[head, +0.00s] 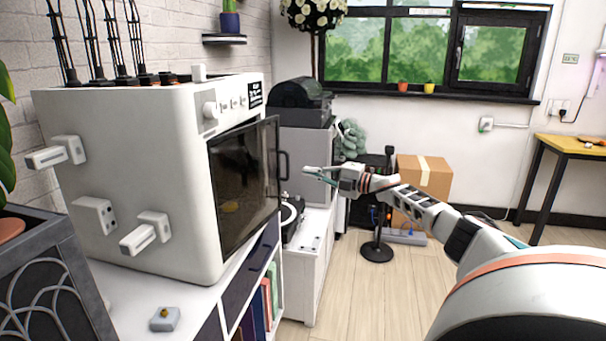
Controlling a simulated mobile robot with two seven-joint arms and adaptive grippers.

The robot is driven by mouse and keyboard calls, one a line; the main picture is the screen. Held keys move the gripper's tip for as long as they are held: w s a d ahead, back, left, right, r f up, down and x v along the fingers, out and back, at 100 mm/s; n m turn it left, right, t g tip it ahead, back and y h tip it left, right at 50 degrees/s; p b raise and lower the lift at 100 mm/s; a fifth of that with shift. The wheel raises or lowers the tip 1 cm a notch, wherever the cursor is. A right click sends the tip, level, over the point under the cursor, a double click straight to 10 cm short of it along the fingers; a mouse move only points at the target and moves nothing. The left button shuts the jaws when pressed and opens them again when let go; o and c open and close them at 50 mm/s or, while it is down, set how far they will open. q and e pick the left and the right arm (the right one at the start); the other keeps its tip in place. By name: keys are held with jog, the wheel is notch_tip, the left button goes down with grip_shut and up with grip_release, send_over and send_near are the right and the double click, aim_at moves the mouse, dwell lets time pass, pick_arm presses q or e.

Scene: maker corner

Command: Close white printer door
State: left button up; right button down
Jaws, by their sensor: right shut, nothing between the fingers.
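The white printer (130,170) stands on a white shelf unit at the left, its front facing right. Its dark glass door (240,180) stands partly open, and its far edge juts out past the printer's front. A dark handle (285,165) sits on that far edge. My right gripper (308,171) is shut and empty, pointing left, just right of the handle in the picture. A small gap shows between them, but the depth between them is hard to tell. My left gripper is not in view.
The shelf top (125,300) holds a small grey button box (165,319). A dark planter (45,280) stands at the near left. Beyond the door are a turntable (291,215) and a grey machine (305,150). A black stand (377,252) and cardboard box (430,178) are behind my right arm.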

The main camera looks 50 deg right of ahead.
jog(key=s+a+p, duration=0.3)
jog(key=s+a, duration=0.1)
jog(key=s, duration=0.1)
jog(key=m+h+p, duration=0.2)
jog(key=h+p, duration=0.1)
jog(key=p, duration=0.1)
send_near(289, 176)
jog(key=w+b, duration=0.1)
jog(key=b, duration=0.1)
jog(key=w+b, duration=0.1)
jog(key=w, duration=0.1)
jog(key=w+b, duration=0.1)
jog(key=b, duration=0.1)
jog(key=shift+w+a+f+b, duration=0.15)
jog(key=shift+a+f+b, duration=0.05)
jog(key=shift+f+b, duration=0.1)
jog(key=shift+w+a+b, duration=0.1)
jog(key=shift+w+b, duration=0.35)
jog(key=shift+w, duration=0.4)
jog(key=shift+w+r, duration=0.15)
jog(key=shift+w, duration=0.2)
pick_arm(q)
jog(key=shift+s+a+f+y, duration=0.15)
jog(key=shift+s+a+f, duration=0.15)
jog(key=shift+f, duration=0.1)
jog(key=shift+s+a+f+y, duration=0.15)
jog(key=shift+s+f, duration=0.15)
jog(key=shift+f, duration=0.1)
